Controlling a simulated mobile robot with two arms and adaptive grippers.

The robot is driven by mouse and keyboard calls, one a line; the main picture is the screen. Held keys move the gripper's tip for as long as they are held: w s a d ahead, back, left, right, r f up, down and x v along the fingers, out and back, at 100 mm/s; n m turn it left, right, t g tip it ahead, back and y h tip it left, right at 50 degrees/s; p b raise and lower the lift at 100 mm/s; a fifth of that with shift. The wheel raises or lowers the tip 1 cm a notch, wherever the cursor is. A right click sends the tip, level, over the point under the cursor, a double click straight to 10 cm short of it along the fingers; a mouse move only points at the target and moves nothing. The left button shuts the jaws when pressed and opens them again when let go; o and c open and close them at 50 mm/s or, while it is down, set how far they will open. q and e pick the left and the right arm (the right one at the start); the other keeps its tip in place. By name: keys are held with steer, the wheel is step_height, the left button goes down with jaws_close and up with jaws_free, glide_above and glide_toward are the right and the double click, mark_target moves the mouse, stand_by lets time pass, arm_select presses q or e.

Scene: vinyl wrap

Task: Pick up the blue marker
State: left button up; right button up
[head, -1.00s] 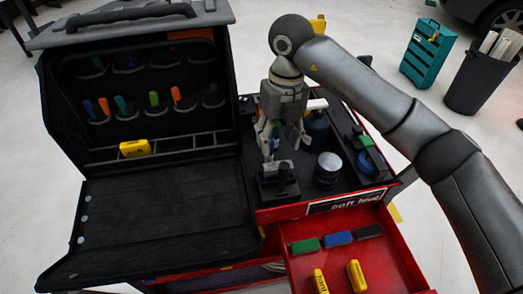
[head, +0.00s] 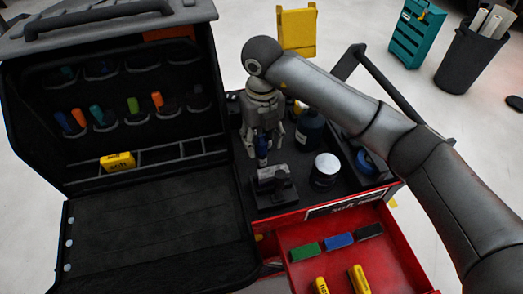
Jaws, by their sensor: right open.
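My right gripper (head: 262,148) points down over the cart top, with its fingers apart. A slim dark-blue upright object (head: 262,153), which looks like the blue marker, shows between or just behind the fingertips. I cannot tell whether they touch it. Below it on the cart top is a small black holder (head: 282,190) with a grey piece (head: 268,173) beside it. Another blue-ended tool (head: 62,122) sits in the open case lid's pockets. My left gripper is not in view.
The open black case (head: 150,240) fills the left, with a yellow block (head: 117,162) in its lid tray. A silver-topped jar (head: 327,165) and dark bottle (head: 309,130) stand close right of the gripper. The open red drawer (head: 385,265) holds green, blue, black and yellow blocks.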

mark_target(262, 152)
step_height(262, 152, down, 4)
steer(key=shift+d+r, duration=0.1)
steer(key=shift+r, duration=0.15)
steer(key=shift+f, duration=0.2)
steer(key=c, duration=0.6)
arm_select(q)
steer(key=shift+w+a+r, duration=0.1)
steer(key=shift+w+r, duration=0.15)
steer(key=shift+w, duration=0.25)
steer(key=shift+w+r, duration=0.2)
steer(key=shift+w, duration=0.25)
arm_select(e)
steer(key=c, duration=0.5)
